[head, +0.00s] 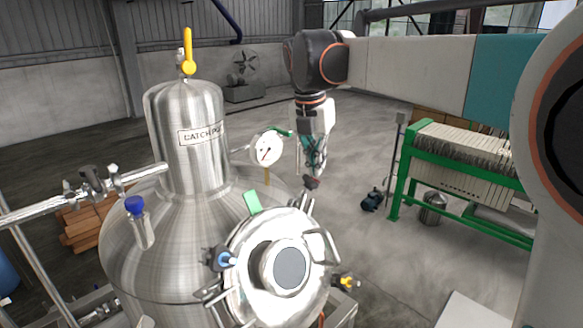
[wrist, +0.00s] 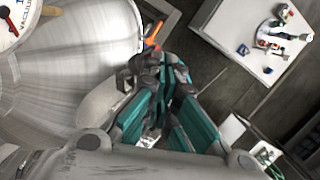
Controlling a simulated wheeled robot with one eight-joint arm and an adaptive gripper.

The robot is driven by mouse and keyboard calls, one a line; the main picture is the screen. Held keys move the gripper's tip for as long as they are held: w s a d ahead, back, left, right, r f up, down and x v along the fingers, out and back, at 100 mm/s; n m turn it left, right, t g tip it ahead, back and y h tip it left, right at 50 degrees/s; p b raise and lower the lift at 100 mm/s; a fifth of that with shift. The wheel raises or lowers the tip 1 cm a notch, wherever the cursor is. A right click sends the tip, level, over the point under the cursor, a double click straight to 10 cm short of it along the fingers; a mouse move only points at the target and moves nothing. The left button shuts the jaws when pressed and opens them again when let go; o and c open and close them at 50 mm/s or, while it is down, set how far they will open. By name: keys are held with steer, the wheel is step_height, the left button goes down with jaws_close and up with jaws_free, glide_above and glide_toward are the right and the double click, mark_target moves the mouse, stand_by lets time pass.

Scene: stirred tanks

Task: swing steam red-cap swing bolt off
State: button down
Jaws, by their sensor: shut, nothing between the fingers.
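The round steel manway lid (head: 240,285) sits on the front of the steel tank. At its upper right edge a swing bolt with a small dark reddish cap (head: 311,183) stands up. My gripper (head: 315,174) is directly above this cap, pointing down, with its fingers shut and empty. I cannot tell whether the tips touch the cap. In the wrist view the shut teal and grey fingers (wrist: 155,72) have an orange-red piece (wrist: 153,35) just beyond their tips; its lower part is hidden. A blue-cap bolt (head: 223,258) and a yellow-cap bolt (head: 347,282) are on the lid's left and right edges.
A pressure gauge (head: 267,148) and a green tag (head: 252,202) are left of my gripper. The tank's upright cylinder (head: 186,145) with a yellow valve handle (head: 188,52) rises farther left.

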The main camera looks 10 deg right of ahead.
steer(key=w, duration=0.2)
steer(key=shift+w+f, duration=0.2)
steer(key=shift+w, duration=0.15)
steer(key=shift+w+a+f+b, duration=0.15)
steer(key=shift+w+b, duration=0.05)
steer(key=shift+w, duration=0.4)
steer(key=shift+w+a+f+b, duration=0.15)
steer(key=shift+w, duration=0.4)
